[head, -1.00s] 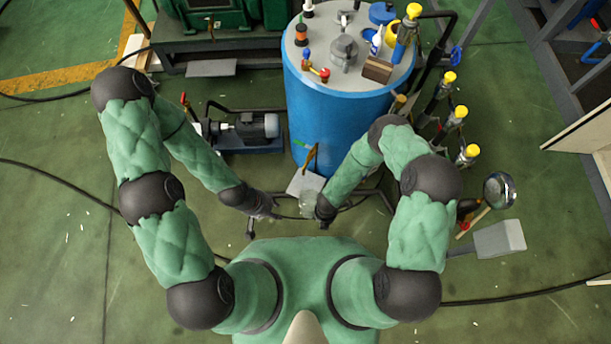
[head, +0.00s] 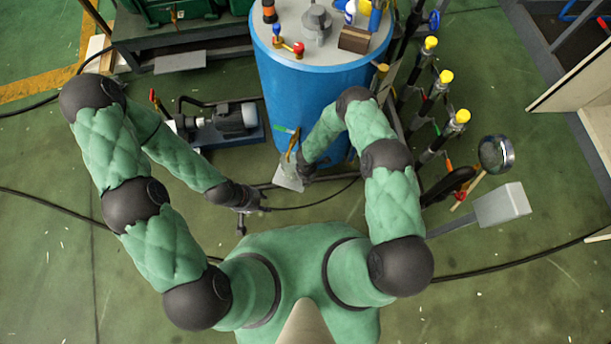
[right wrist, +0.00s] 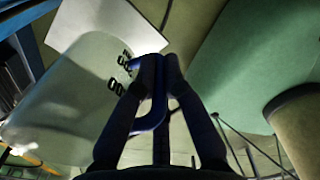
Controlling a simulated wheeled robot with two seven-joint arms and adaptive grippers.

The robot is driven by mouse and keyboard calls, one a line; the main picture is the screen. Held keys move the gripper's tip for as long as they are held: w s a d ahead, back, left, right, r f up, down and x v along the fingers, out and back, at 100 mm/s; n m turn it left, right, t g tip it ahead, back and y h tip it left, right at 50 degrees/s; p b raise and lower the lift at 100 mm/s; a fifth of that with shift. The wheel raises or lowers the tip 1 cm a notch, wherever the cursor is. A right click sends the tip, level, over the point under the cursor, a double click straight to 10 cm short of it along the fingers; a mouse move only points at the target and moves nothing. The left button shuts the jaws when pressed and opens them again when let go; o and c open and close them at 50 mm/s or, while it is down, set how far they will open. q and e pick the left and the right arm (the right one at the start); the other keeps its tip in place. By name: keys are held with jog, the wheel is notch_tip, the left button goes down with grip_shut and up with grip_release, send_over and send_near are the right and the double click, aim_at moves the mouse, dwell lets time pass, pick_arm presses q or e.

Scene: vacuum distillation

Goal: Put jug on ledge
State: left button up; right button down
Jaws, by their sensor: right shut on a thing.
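The jug (right wrist: 75,95) is clear and has a blue handle (right wrist: 152,118); in the right wrist view it fills the left side. My right gripper (right wrist: 160,62) is shut on the handle. In the head view the jug (head: 289,163) is small and faint beside my right gripper (head: 306,172), at the foot of the blue tank. The ledge, a pale flat plate (head: 287,181), lies close by the jug there and shows behind it in the right wrist view (right wrist: 80,22). I cannot tell whether they touch. My left gripper (head: 258,197) is left of the plate, too small to judge its jaws.
The blue tank (head: 300,105) stands just beyond the plate. A motor pump (head: 225,122) is to its left. Yellow-capped valve pipes (head: 440,95), a round gauge (head: 496,154) and a grey box (head: 502,204) are to the right. A black cable crosses the open green floor.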

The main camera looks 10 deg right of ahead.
jog(key=f+b, duration=0.1)
jog(key=f, duration=0.1)
jog(key=w+f+b, duration=0.1)
jog(key=f, duration=0.1)
jog(key=shift+w+f, duration=0.1)
jog(key=shift+f, duration=0.05)
jog(key=c, duration=1.3)
grip_release()
jog(key=shift+f, duration=0.1)
jog(key=shift+c, duration=0.2)
